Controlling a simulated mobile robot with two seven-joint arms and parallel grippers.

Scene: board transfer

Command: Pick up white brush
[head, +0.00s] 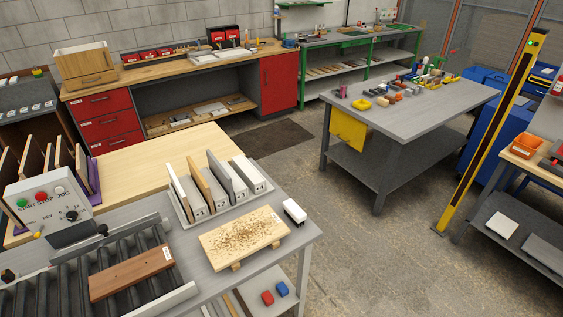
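A small brush (294,210) with a white top and a dark lower part lies near the right corner of the grey workbench. It is just right of a light wooden board (243,240) that has brown shavings scattered on it. A small gap seems to separate the brush from the board. Neither of my grippers shows in the head view, and nothing is touching the brush.
A rack (200,217) with several upright boards stands behind the wooden board. A dark brown board (131,272) lies on the roller conveyor (50,293) at left. A control box (48,199) stands behind the conveyor. Open concrete floor (345,235) lies right of the bench.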

